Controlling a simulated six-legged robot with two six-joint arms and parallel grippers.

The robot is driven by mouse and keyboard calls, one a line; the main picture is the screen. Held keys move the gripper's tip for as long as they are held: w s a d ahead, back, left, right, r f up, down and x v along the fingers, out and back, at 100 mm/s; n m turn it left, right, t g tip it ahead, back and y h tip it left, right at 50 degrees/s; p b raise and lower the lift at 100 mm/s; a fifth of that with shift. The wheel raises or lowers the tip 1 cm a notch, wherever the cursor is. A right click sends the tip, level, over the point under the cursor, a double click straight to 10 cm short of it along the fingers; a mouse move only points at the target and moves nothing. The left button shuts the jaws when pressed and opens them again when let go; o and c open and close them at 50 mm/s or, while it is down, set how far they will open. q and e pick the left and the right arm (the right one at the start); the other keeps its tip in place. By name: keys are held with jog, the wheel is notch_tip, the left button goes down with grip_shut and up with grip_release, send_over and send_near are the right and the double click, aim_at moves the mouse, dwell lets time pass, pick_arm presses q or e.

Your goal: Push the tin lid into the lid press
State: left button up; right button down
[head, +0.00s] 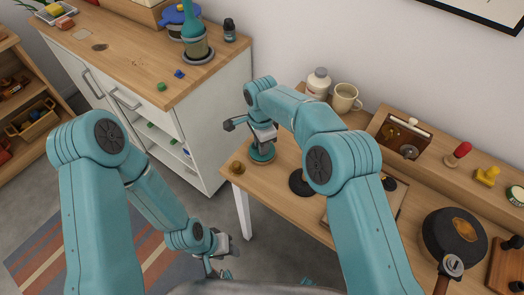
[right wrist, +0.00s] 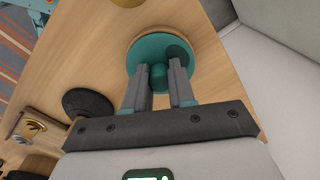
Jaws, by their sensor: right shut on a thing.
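A teal round lid with a knob (right wrist: 160,47), which I take for the tin lid, is under my right gripper (right wrist: 160,75). The two fingers are shut on its knob. In the head view the teal lid (head: 262,153) is at the left end of the wooden table, below my right gripper (head: 262,140). Whether the lid touches the table or something beneath it is hidden. I cannot tell which thing is the lid press. My left gripper (head: 219,262) hangs low over the floor, away from the table, and its jaws are unclear.
A brass knob-like thing (head: 237,168) is near the table's left end. A black disc (head: 301,183) lies right of the lid. A black pan (head: 454,237) is farther right. A raised shelf (head: 425,165) runs along the wall. A white cabinet (head: 205,135) stands left of the table.

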jog(key=shift+f, duration=0.25)
dwell(0.6)
jog(key=c, duration=0.9)
grip_release()
jog(key=shift+o, duration=0.2)
notch_tip(320, 180, up, 16)
jog(key=p, duration=0.1)
jog(key=shift+r, duration=0.2)
